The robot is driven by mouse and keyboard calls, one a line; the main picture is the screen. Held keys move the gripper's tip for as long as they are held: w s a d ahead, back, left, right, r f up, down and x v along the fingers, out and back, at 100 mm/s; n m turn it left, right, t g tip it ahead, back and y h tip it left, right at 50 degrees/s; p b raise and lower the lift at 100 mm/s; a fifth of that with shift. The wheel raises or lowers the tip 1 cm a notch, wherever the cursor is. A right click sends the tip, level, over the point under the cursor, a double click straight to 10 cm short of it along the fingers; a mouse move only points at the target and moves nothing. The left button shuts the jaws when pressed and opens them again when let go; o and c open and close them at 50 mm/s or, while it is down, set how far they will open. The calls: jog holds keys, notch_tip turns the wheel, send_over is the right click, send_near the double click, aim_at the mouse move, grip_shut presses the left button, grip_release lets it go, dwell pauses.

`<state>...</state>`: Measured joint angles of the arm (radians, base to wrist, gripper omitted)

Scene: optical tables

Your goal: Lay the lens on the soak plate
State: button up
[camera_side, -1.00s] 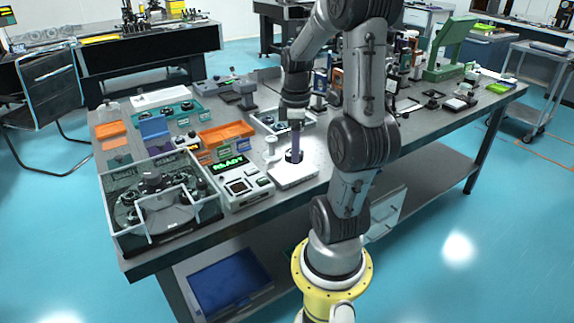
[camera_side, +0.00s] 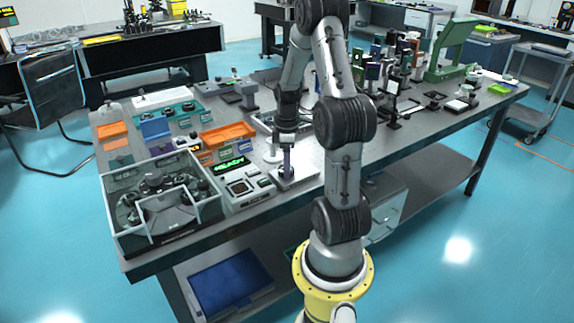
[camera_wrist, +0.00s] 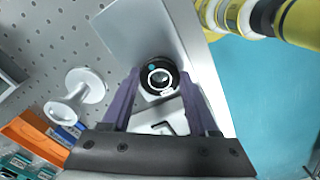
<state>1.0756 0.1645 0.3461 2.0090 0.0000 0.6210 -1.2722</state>
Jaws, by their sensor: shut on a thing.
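The lens (camera_wrist: 160,77) is a small round piece in a black ring mount with a pale centre, seen in the wrist view between the purple fingertips. My gripper (camera_wrist: 160,80) is shut on it. In the side view my gripper (camera_side: 287,172) points straight down over a pale rectangular plate, which I take for the soak plate (camera_side: 305,177). The same pale plate (camera_wrist: 135,30) lies behind the lens in the wrist view. I cannot tell whether the lens touches the plate or hangs just above it. The lens is mostly hidden by the fingers in the side view.
A device with a green READY display (camera_side: 231,166) stands left of the plate. A white spool-shaped post (camera_wrist: 85,92) stands close by. A clear-walled box (camera_side: 160,205) is at the front left. Orange trays (camera_side: 228,134) lie behind. The table's front edge is near the plate.

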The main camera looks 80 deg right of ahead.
jog(key=o, duration=1.4)
jog(key=shift+f, duration=0.1)
jog(key=shift+c, duration=0.2)
notch_tip(320, 180, up, 12)
jog(key=w+a+r+t+h, duration=0.1)
jog(key=w+a+r, duration=0.2)
jog(key=a, duration=0.6)
jog(key=w+a+r+t, duration=0.1)
jog(key=w+a+r, duration=0.15)
jog(key=a, duration=0.55)
jog(key=s+a+m+t+y, duration=0.1)
jog(key=s+a, duration=0.4)
jog(key=a, duration=0.7)
jog(key=r+m+t, duration=0.1)
jog(key=t, duration=0.1)
jog(key=shift+a+t, duration=0.3)
jog(key=shift+a, duration=0.1)
